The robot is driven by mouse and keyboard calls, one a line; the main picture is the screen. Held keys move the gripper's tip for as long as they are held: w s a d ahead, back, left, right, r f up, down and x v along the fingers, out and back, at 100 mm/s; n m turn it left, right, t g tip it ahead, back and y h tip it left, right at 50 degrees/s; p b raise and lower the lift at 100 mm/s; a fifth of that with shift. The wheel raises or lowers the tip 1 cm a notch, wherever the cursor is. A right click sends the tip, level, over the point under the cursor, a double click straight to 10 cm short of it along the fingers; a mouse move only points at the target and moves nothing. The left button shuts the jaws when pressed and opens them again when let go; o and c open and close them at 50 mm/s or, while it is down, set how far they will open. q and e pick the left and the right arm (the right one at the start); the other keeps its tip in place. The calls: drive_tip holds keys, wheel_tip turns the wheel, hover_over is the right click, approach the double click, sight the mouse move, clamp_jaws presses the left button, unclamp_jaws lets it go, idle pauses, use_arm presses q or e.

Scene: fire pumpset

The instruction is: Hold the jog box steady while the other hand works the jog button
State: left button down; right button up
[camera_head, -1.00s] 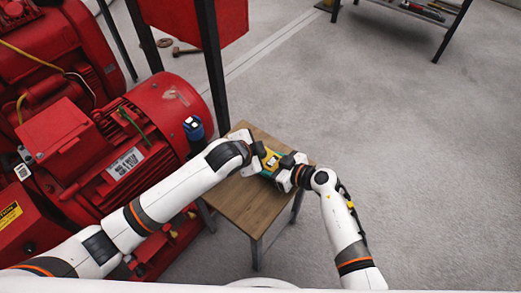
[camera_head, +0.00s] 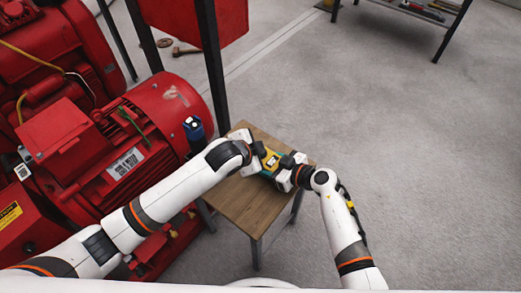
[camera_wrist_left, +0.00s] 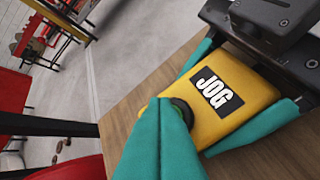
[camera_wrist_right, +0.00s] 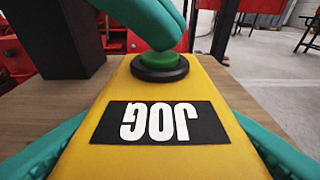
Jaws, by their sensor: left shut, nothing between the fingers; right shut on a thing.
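The yellow jog box (camera_head: 270,161) sits at the stool's top, with a black JOG label that shows in the left wrist view (camera_wrist_left: 237,95) and right wrist view (camera_wrist_right: 225,130). My right gripper (camera_head: 284,168) is shut on the box, its teal fingers along both sides in the right wrist view (camera_wrist_right: 160,150). The green jog button (camera_wrist_right: 159,63) sits in a black collar at the box's end. My left gripper (camera_head: 260,158) is shut and empty; its teal fingertips (camera_wrist_left: 168,108) are at the button, apparently touching it, and partly hide it.
The wooden stool (camera_head: 245,205) has bare top toward the front. The red pump motor (camera_head: 140,140) stands close on the left, with a blue-and-black object (camera_head: 194,128) beside it. A dark post (camera_head: 213,65) rises behind. Grey floor is open on the right.

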use_arm(q)
drive_tip(key=shift+r, duration=0.85)
wheel_tip(320, 180, up, 5)
idle(0.3)
idle(0.3)
use_arm(e)
drive_tip(key=o, duration=1.2)
drive_tip(key=v, duration=1.2)
